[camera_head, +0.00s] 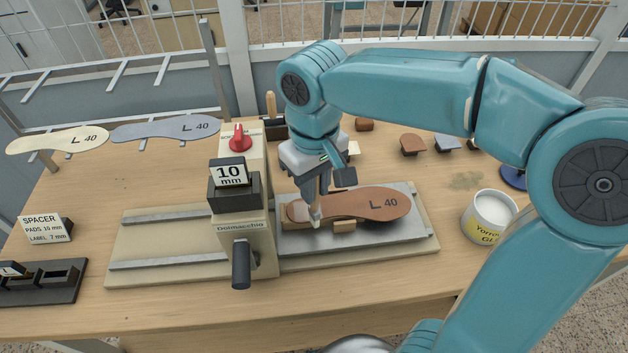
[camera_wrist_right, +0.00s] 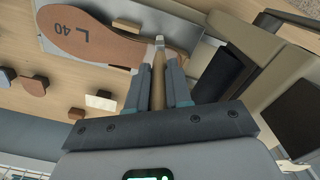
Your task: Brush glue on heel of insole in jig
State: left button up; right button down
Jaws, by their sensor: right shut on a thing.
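A brown insole (camera_head: 378,204) marked "L 40" lies flat in the metal jig (camera_head: 290,245), its heel to the left. It also shows in the wrist view (camera_wrist_right: 105,45). My right gripper (camera_head: 318,192) is above the heel and shut on a brush with a wooden handle (camera_wrist_right: 158,82). The brush points down, with its tip at the heel end; I cannot tell for certain whether it touches. A paler patch (camera_head: 299,212) shows on the heel beside the brush. The white glue pot (camera_head: 490,218) stands open to the right of the jig. My left gripper is not in view.
A press (camera_head: 244,215) with a red knob and a "10 mm" block stands just left of the insole. Cream (camera_head: 55,141) and blue-grey (camera_head: 165,130) insoles lie at back left. Small pads (camera_head: 412,144) lie behind the jig. A spacer sign (camera_head: 45,228) stands far left.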

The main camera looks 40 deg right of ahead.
jog(key=shift+r+p, duration=2.7)
jog(key=shift+r, duration=0.35)
notch_tip(320, 180, up, 3)
jog(key=p, duration=0.2)
jog(key=shift+r+p, duration=0.1)
jog(key=shift+p, duration=0.3)
